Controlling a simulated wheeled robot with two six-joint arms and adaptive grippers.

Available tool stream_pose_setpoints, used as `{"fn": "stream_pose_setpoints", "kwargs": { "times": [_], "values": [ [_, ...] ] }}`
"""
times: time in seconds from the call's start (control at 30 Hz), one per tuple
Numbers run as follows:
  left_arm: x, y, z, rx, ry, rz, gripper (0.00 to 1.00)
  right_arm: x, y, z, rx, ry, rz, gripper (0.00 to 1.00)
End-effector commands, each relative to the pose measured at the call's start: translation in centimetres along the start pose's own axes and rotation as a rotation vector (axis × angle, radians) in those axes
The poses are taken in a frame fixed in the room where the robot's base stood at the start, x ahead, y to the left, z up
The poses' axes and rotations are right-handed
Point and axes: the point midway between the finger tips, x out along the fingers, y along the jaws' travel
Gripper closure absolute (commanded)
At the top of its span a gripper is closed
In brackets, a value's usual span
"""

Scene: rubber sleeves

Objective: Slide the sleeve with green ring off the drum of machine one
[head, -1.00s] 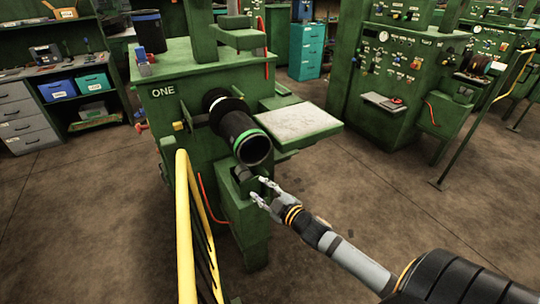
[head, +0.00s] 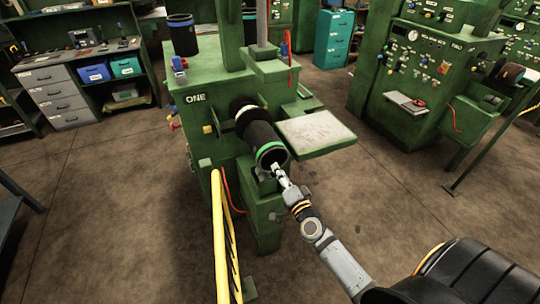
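Machine one (head: 185,132) is a green machine marked ONE. A black sleeve with a green ring (head: 262,140) sits on its drum, which juts toward me and to the right. The ring is at the sleeve's near end. My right gripper (head: 276,170) is at the open near end of the sleeve, with its fingertips at the lower part of the rim. I cannot tell whether the fingers touch or pinch the rim, or how far apart they are. My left gripper is not in view.
A yellow rail (head: 220,240) stands in front of the machine. A green side table with a pale top (head: 316,138) juts out right of the drum. Another dark sleeve (head: 182,38) stands on top of the machine. Open floor lies to the right.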

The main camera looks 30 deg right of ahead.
Motion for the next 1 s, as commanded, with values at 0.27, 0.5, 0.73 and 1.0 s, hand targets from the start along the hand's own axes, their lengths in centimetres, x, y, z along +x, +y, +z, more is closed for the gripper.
{"fn": "stream_pose_setpoints", "kwargs": {
  "times": [0.27,0.5,0.73,1.0],
  "values": [
    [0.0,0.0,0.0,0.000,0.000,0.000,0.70,4.0,-0.1,0.0,0.001,0.000,-0.001,0.60],
    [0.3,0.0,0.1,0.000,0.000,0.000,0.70,7.4,-0.1,0.0,-0.001,0.000,-0.002,0.60],
    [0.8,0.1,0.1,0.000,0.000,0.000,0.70,10.5,0.0,0.1,0.000,-0.001,-0.001,0.60],
    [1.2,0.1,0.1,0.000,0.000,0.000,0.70,12.5,0.0,0.1,-0.001,-0.001,0.000,0.60]
  ]
}}
